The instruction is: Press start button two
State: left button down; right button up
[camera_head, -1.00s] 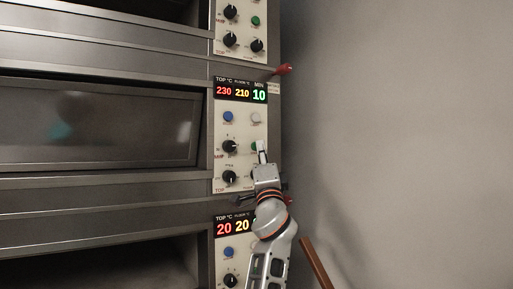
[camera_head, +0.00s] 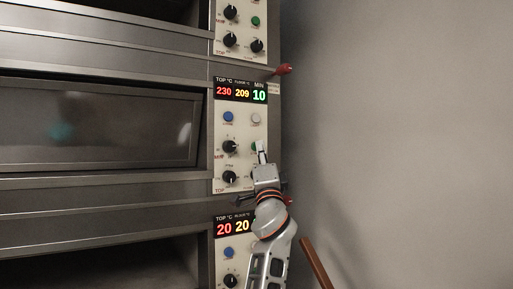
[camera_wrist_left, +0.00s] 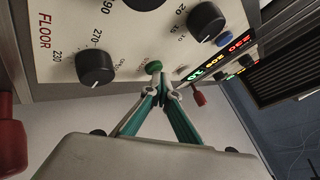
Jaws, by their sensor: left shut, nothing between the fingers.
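The middle oven's control panel (camera_head: 240,160) carries a green button (camera_head: 254,146), a blue button (camera_head: 228,117), a white button (camera_head: 255,118) and black knobs. Its display (camera_head: 240,92) reads 230, 209 and 10. My left gripper (camera_head: 261,148) is shut and empty, its tips at the green button and covering part of it. In the left wrist view the green button (camera_wrist_left: 153,67) shows just beyond the closed fingertips (camera_wrist_left: 162,90). I cannot tell whether they touch it. My right gripper is in neither view.
A red-knobbed handle (camera_head: 284,69) sticks out at the panel's upper right. Another panel (camera_head: 240,30) is above, and a lower one has a display (camera_head: 232,227) reading 20 and 20. Bare wall (camera_head: 400,140) lies to the right.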

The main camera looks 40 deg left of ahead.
pick_arm(q)
jog(key=shift+s+d, duration=0.25)
jog(key=shift+d, duration=0.3)
jog(key=shift+s+d, duration=0.3)
jog(key=shift+d, duration=0.5)
jog(key=shift+s+d, duration=0.35)
jog(key=shift+d, duration=0.4)
jog(key=shift+s+d, duration=0.3)
jog(key=shift+d, duration=0.5)
